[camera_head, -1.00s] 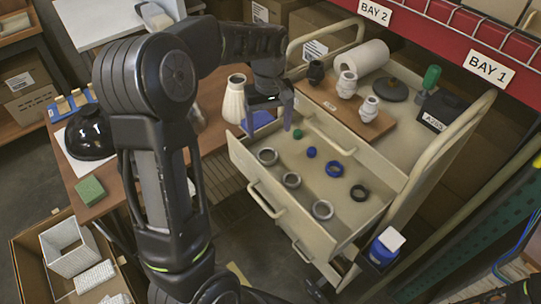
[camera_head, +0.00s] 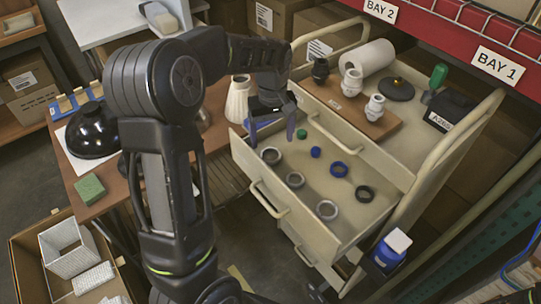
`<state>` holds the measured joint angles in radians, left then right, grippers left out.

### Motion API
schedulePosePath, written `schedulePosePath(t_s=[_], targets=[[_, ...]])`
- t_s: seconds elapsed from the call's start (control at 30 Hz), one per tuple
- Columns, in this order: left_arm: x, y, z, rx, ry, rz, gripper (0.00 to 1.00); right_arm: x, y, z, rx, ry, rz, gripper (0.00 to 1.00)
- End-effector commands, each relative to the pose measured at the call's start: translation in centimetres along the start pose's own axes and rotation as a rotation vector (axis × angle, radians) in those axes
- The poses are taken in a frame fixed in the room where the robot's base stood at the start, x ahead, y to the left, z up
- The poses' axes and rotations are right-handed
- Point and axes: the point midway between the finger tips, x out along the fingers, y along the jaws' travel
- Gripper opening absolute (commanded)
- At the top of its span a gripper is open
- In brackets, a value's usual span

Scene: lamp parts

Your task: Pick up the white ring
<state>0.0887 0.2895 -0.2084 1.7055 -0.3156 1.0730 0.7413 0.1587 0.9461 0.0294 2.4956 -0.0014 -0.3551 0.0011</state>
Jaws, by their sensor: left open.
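The open drawer holds several rings. Three are pale grey to off-white: one near the drawer's left corner (camera_head: 271,156), one in the middle of the front side (camera_head: 295,180) and one toward the near right (camera_head: 327,209). I cannot tell which is the white ring. A blue ring (camera_head: 338,170) and a black ring (camera_head: 363,193) lie farther right. My left gripper (camera_head: 272,138) is open and empty, fingers pointing down, above the drawer's left end close to the leftmost pale ring. My right gripper is not in view.
A green cap (camera_head: 302,133) and a blue cap (camera_head: 316,152) lie in the drawer (camera_head: 375,219). A cream vase-like part (camera_head: 238,99) stands left of the gripper. The drawer walls stand around the rings.

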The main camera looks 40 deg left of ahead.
Motion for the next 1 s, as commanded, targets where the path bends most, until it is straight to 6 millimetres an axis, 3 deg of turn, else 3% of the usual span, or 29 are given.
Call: schedulePosePath(t_s=[0.47, 0.8, 1.0], targets=[[1.4, -0.1, -0.1, -0.001, -0.001, -0.001, 0.78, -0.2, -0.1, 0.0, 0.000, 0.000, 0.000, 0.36], [5.7, -0.4, -0.3, -0.001, -0.001, -0.001, 0.78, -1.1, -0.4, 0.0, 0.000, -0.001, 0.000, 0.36], [6.1, -0.4, -0.3, -0.001, 0.001, 0.001, 0.78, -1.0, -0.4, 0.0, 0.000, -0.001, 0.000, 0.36]])
